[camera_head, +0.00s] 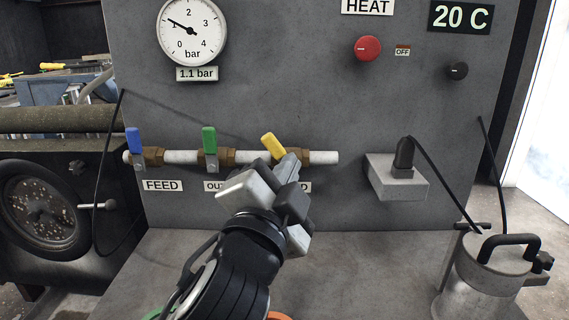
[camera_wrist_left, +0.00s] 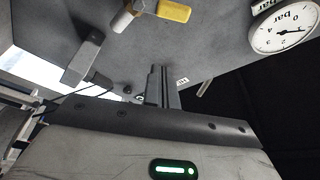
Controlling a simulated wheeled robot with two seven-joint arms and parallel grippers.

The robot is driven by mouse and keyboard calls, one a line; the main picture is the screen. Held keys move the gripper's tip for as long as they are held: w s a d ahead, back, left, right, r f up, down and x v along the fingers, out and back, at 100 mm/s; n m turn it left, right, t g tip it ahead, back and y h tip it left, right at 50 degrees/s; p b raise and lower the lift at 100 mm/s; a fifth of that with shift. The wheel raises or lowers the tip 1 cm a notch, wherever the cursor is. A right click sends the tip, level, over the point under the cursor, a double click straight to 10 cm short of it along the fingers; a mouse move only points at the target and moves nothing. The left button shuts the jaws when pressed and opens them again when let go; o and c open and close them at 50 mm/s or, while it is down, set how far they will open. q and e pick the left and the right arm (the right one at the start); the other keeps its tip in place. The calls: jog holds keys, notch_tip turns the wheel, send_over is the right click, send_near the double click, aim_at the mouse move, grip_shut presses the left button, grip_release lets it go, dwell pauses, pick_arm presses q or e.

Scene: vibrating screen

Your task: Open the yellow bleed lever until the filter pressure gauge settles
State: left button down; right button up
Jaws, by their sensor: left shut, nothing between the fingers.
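The yellow bleed lever (camera_head: 273,146) sits at the right part of the pipe and leans to the upper left. It also shows at the top of the left wrist view (camera_wrist_left: 173,11). My left gripper (camera_head: 287,162) is shut and empty, its tips just below and right of the lever in the head view. Whether they touch it I cannot tell; in the left wrist view the shut fingers (camera_wrist_left: 160,82) appear apart from it. The pressure gauge (camera_head: 192,32) has its needle near 1, and its plate (camera_head: 197,73) reads 1.1 bar. The gripper partly hides the lever's label. My right gripper is not seen.
The blue lever (camera_head: 134,140) and green lever (camera_head: 209,140) stand upright on the same pipe (camera_head: 181,157). A red knob (camera_head: 367,48) and a grey socket box (camera_head: 398,180) are to the right. A metal canister (camera_head: 483,285) stands at lower right.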

aim_at(280, 154)
pick_arm(q)
jog(key=p+x, duration=0.1)
jog(key=x, duration=0.9)
jog(key=shift+s+a+f, duration=0.1)
jog(key=shift+a+f, duration=0.45)
jog(key=shift+a, duration=0.3)
jog(key=shift+s+a+f, duration=0.1)
jog(key=shift+a+f, duration=0.45)
jog(key=shift+a, duration=0.25)
jog(key=shift+w, duration=0.1)
